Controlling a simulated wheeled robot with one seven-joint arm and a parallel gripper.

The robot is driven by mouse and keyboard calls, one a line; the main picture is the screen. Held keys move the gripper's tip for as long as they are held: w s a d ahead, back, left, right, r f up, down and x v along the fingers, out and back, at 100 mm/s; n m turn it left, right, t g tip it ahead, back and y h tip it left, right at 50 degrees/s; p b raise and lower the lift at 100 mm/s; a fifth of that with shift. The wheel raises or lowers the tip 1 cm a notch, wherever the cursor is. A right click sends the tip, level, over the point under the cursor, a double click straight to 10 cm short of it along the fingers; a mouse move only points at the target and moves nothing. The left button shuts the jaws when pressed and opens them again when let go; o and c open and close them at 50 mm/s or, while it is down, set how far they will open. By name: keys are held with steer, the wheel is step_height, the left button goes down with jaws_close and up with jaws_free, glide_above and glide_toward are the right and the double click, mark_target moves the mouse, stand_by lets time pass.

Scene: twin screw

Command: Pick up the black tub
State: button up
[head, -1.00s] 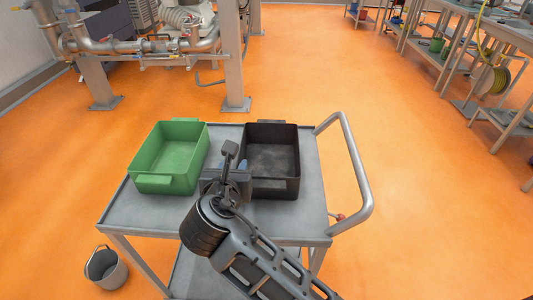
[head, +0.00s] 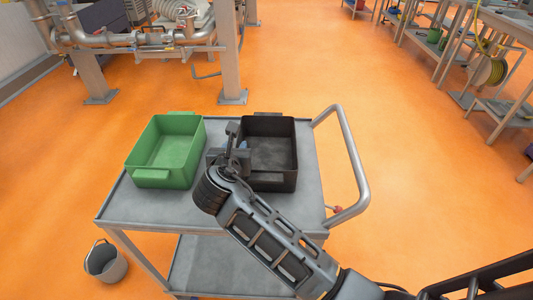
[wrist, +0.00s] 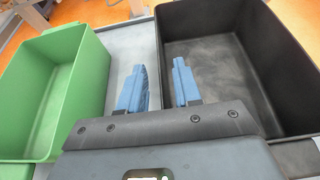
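The black tub (head: 268,182) stands on the right part of the cart top; it also shows at the right of the wrist view (wrist: 235,20). My gripper (wrist: 159,65) is open, its two blue fingers apart. It is at the tub's left wall: in the wrist view the right finger overlaps the tub's inside and the left finger overlaps the cart top between the tubs. I cannot tell whether either finger touches the wall. In the head view my wrist covers the tub's left side and the fingers are mostly hidden. The tub looks empty.
A green tub (head: 165,150) stands left of the black one on the grey cart (head: 240,212), with a narrow strip between them. The cart's handle (head: 352,165) curves up at the right. A grey bucket (head: 106,262) is on the floor at front left. Steel piping stands behind.

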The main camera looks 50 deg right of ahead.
jaws_close()
stand_by(1.3)
